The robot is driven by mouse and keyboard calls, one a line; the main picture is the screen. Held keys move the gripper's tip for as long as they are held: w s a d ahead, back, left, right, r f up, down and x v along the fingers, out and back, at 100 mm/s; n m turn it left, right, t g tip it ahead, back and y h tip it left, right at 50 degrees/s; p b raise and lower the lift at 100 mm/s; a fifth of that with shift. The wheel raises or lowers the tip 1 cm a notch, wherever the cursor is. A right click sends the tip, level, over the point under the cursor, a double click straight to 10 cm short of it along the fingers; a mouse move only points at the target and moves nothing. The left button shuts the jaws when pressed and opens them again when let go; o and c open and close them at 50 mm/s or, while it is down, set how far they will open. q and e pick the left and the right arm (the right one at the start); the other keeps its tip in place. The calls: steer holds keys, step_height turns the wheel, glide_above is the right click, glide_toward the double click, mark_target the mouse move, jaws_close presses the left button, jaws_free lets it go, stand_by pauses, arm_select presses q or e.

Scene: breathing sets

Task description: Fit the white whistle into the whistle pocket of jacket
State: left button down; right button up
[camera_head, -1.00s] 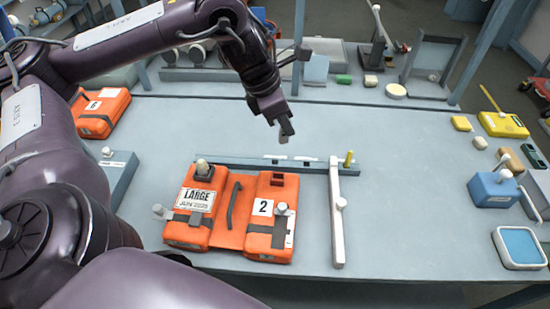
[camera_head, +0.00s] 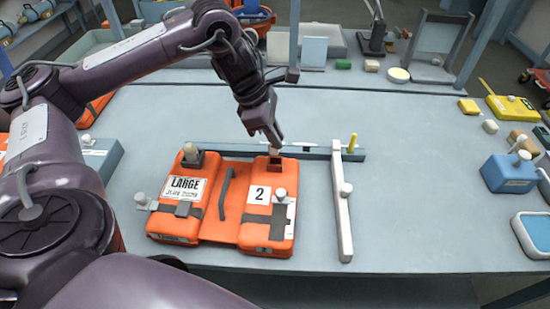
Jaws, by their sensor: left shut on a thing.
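The orange jacket (camera_head: 220,235) lies flat on the bench, with a "LARGE" label on its left half and a "2" label on its right half. The whistle pocket (camera_head: 274,165) is a small dark red opening at the top of the right half. My left gripper (camera_head: 275,142) points down just above this pocket, its fingers shut on the white whistle (camera_head: 274,152). Only a small pale part of the whistle shows between the fingertips and pocket; I cannot tell whether it has entered. My right gripper is not in view.
A grey rail (camera_head: 230,150) runs behind the jacket, with a yellow peg (camera_head: 353,142) near its right end. A white bar (camera_head: 342,210) lies right of the jacket. A blue box (camera_head: 508,173) and a blue-topped tray (camera_head: 535,236) stand far right. The bench between is clear.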

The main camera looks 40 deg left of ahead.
mark_target(277, 154)
arm_select(q)
step_height(277, 154, down, 5)
steer(key=shift+r+p, duration=0.1)
steer(key=shift+p, duration=0.25)
steer(key=shift+f, duration=0.2)
steer(key=c, duration=1.4)
jaws_free()
steer(key=shift+c, duration=0.2)
